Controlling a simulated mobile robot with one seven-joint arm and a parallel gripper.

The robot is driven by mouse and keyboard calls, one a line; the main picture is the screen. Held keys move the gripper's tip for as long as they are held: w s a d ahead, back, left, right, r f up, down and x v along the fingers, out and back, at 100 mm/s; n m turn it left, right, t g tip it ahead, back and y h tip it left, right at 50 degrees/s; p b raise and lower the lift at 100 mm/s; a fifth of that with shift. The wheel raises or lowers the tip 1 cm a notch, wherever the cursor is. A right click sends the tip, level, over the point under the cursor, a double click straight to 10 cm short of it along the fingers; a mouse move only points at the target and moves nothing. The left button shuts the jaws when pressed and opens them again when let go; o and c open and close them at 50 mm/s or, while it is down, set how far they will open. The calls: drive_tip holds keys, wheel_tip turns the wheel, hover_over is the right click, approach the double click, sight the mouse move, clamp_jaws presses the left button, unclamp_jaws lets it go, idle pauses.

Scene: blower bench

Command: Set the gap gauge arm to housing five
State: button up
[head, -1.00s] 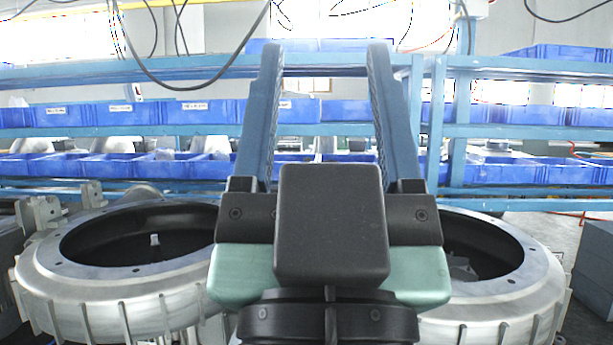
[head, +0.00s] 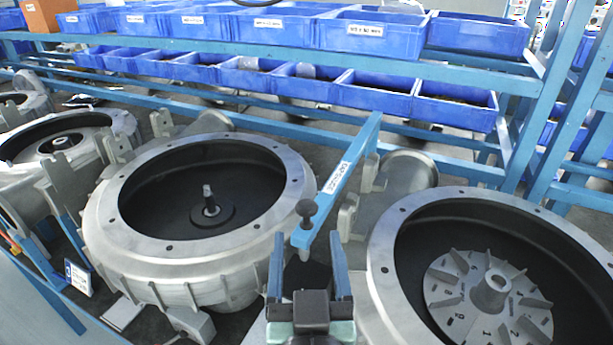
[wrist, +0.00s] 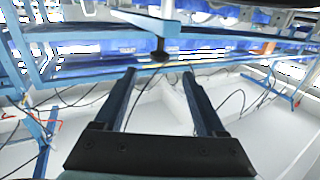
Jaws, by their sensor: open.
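The gap gauge arm is a blue bar (head: 340,180) with a white label, lying between two round grey housings in the head view. A black knob (head: 307,209) stands at its near end. The knob also shows in the wrist view (wrist: 159,54), hanging below the blue bar (wrist: 145,22). My gripper (head: 308,243) is open and empty, its fingers just on the near side of the knob and apart from it. In the wrist view, the fingertips (wrist: 158,74) point towards the knob. I cannot tell which housing is number five.
The left housing (head: 300,165) holds a bare shaft (head: 210,203). The right housing (head: 385,225) holds a finned impeller (head: 447,290) with numbers on it. Another housing (head: 120,122) stands at the far left. Blue racks with bins (head: 370,38) run behind. A small placard (head: 78,278) is at lower left.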

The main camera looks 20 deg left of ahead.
sight(306, 197)
drive_tip(key=p+x, duration=0.3)
drive_tip(key=x, duration=0.7)
drive_tip(key=shift+r+p, duration=0.15)
drive_tip(key=shift+p, duration=0.2)
drive_tip(key=shift+x, duration=0.95)
drive_tip(key=shift+d, duration=0.1)
clamp_jaws()
